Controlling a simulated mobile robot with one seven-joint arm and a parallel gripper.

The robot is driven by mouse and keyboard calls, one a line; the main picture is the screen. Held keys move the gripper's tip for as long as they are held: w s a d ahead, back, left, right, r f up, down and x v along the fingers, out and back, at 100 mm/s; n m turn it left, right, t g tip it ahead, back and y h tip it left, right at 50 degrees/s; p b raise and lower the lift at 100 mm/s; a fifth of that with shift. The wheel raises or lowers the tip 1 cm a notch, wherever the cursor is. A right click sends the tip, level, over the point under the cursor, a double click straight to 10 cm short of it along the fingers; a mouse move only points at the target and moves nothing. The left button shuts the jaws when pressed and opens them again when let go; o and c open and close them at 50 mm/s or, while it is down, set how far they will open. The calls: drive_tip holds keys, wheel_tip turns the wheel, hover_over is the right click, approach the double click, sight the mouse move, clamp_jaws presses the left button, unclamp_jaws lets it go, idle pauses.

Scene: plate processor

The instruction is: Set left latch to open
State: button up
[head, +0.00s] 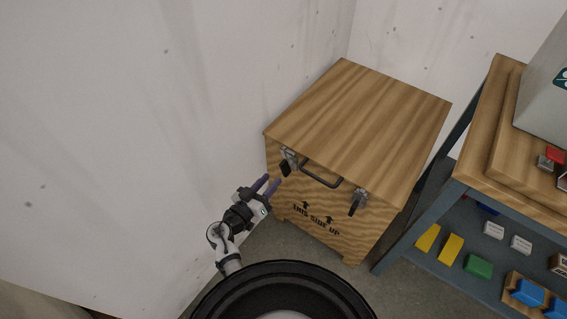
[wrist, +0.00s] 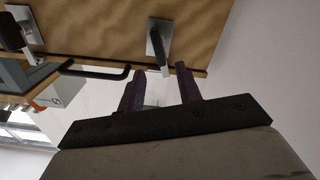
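A wooden crate (head: 355,110) stands in the corner. Its left latch (head: 288,162) is a metal plate with a dark lever hanging down, near the front's top left corner. The right latch (head: 358,201) looks alike. My gripper (head: 271,184) is just left of and below the left latch, its two purple fingers apart and pointing at it. In the wrist view the left latch (wrist: 158,38) lies just beyond my open gripper (wrist: 162,72), its lever end appearing between the fingertips. I see no clear contact. The right latch (wrist: 15,32) is at the upper left there.
A dark bar handle (head: 322,177) sits between the latches, and also shows in the wrist view (wrist: 93,72). A pale wall (head: 150,130) rises close on the left. A shelf unit (head: 480,180) with coloured blocks stands right of the crate. Floor shows in front of the crate.

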sight(281, 169)
drive_tip(key=p+x, duration=0.1)
drive_tip(key=x, duration=0.7)
drive_tip(key=shift+c, duration=0.3)
clamp_jaws()
